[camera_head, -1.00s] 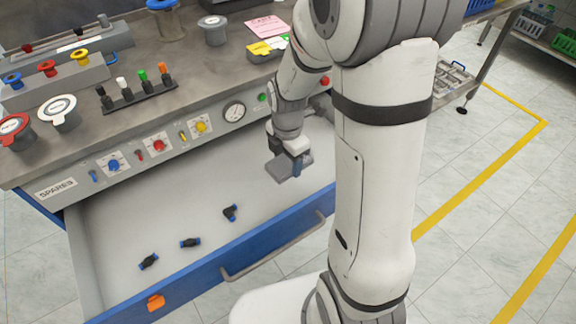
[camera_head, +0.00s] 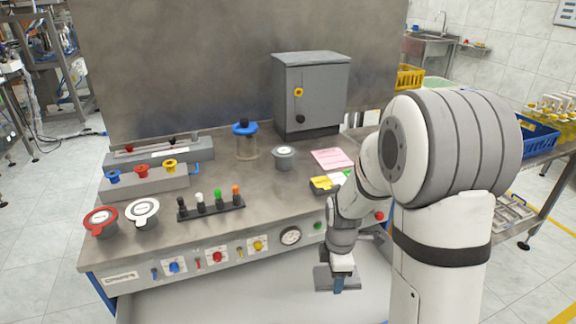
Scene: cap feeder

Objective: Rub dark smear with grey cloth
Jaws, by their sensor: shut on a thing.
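My gripper (camera_head: 338,286) is at the lower middle of the head view, in front of the bench's front panel and above the pale open drawer (camera_head: 240,305). It is shut on a flat grey piece, which looks like the grey cloth (camera_head: 321,279). The piece shows on the left side of the fingers and is partly hidden by them. I cannot make out a distinct dark smear. The metal worktop (camera_head: 260,195) and the back panel (camera_head: 230,60) both have mottled darker patches.
The worktop holds red (camera_head: 101,221) and white (camera_head: 142,211) lidded pots, a rack of coloured pegs (camera_head: 210,208), a blue-lidded jar (camera_head: 246,140), a grey pot (camera_head: 284,157), a grey cabinet (camera_head: 311,92) and pink paper (camera_head: 331,159). The worktop's middle is clear.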

